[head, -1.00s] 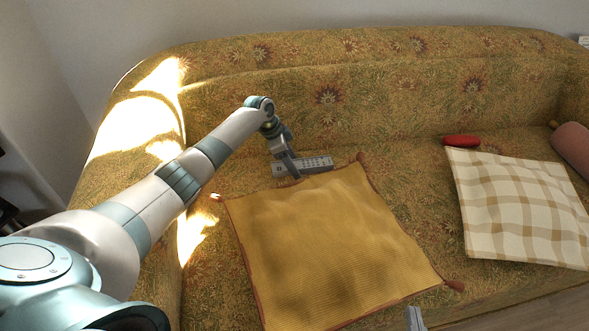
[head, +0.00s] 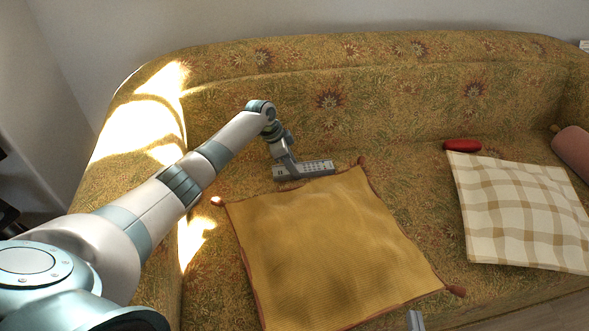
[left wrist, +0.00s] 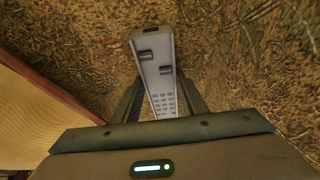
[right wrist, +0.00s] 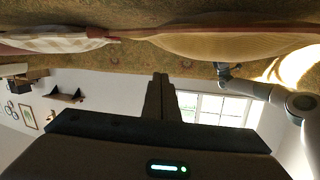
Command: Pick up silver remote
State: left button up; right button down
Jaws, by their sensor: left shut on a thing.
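The silver remote (head: 316,168) is on the sofa seat, just behind the back edge of the yellow cushion. My left gripper (head: 290,172) is at the remote's left part, with its fingers at both sides of it. In the left wrist view the remote (left wrist: 156,62) runs lengthwise between the two fingers, and the left gripper (left wrist: 163,98) is shut on it. I cannot tell whether the remote is clear of the seat. In the right wrist view my right gripper (right wrist: 160,80) has its fingers together with nothing between them, away from the remote.
The yellow cushion (head: 325,250) lies in front of the remote. A checked cushion (head: 520,215) and a red object (head: 462,145) are further right. A pink bolster (head: 573,150) is at the right end. The sofa backrest (head: 390,85) rises behind; the seat between the cushions is bare.

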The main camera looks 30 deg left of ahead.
aim_at(300, 168)
pick_arm(q)
jog(key=shift+r, duration=0.1)
